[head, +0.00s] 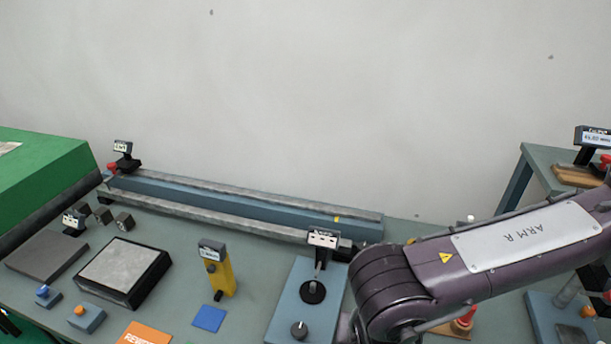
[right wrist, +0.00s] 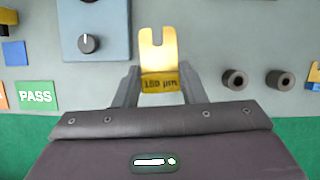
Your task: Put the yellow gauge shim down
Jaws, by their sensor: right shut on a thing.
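In the right wrist view, my right gripper (right wrist: 158,74) is shut on the yellow gauge shim (right wrist: 158,55). The shim is a flat yellow plate with a slot in its far end and a dark printed label near the fingers. It sticks out beyond the fingertips over the grey bench top. I cannot tell how high it is above the bench. In the head view my right arm reaches in from the right, and its gripper and the shim are out of sight. My left gripper is not in view.
A blue plate with a knob (right wrist: 89,42) lies left of the shim, and a green PASS label (right wrist: 36,95) farther left. Two dark round posts, (right wrist: 236,79) the nearer one, stand to the right. In the head view a long blue rail (head: 240,205) runs along the back, and a yellow gauge (head: 221,276) stands in front.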

